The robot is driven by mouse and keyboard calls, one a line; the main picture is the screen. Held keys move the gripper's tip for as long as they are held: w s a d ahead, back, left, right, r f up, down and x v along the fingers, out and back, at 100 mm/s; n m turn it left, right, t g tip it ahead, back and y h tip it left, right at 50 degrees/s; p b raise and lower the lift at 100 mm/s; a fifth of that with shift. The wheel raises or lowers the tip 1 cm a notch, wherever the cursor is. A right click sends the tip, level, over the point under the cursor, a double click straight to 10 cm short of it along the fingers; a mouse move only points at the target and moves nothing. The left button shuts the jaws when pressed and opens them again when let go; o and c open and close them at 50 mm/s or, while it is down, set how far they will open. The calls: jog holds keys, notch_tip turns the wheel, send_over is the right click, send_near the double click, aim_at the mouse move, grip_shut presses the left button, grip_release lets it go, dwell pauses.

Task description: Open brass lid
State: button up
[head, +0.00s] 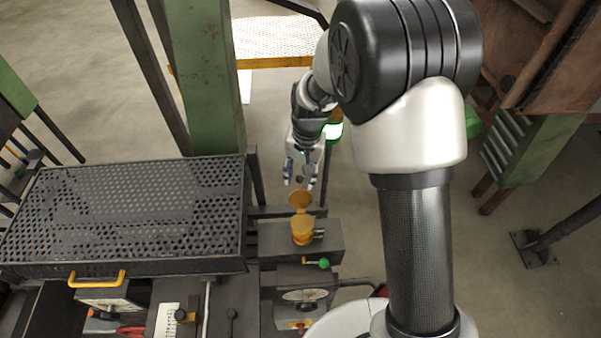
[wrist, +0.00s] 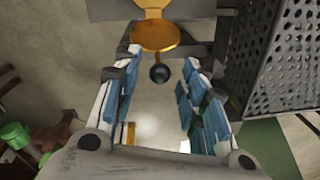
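The brass lid (head: 300,199) stands tilted up and away from the brass cup (head: 302,232), on the far side of it in the head view. In the wrist view the lid is a round brass disc (wrist: 155,37) with a black ball knob (wrist: 160,73) on it. My gripper (head: 300,184) is open just beyond the lid. In the wrist view its blue-padded fingers (wrist: 160,67) stand apart on either side of the knob. I see gaps between the knob and both fingers. The cup is mostly cut off at the top of the wrist view.
A perforated dark metal table (head: 130,205) with a yellow handle (head: 97,279) lies left of the cup. A green post (head: 205,80) rises behind it. A green-knobbed lever (head: 323,263) and a gauge box (head: 303,297) sit in front of the cup. Open floor lies beyond the gripper.

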jog(key=shift+c, duration=0.3)
grip_shut()
dwell(0.4)
